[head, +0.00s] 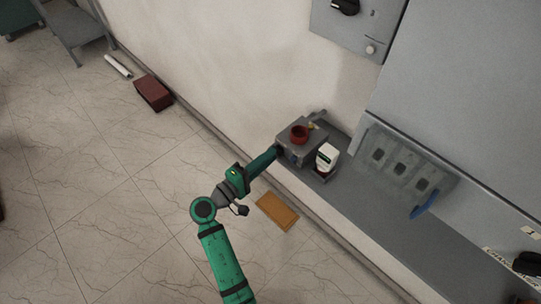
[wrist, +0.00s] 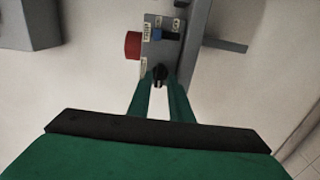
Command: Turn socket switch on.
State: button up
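A grey switch box (wrist: 161,38) fills the upper middle of the wrist view. It has a black rotary knob (wrist: 160,76) at its near end, a blue part (wrist: 163,35) on its face, and a large red button (wrist: 132,45) on its left side. In the head view my gripper's fingertips and the knob are hidden at the box.
A white bottle (head: 327,156) stands close beside the box. A grey ledge (head: 385,210) runs along the wall, with a clear panel (head: 402,166) above it. An orange-brown board (head: 277,210) and a dark red box (head: 153,92) lie on the floor. The open floor is at left.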

jog(key=shift+w+d, duration=0.45)
jog(key=shift+w, duration=0.1)
grip_shut()
jog(key=shift+m, duration=0.3)
jog(key=shift+s+f+m, duration=0.1)
jog(key=shift+s+m, duration=0.05)
jog(key=shift+m, duration=8.45)
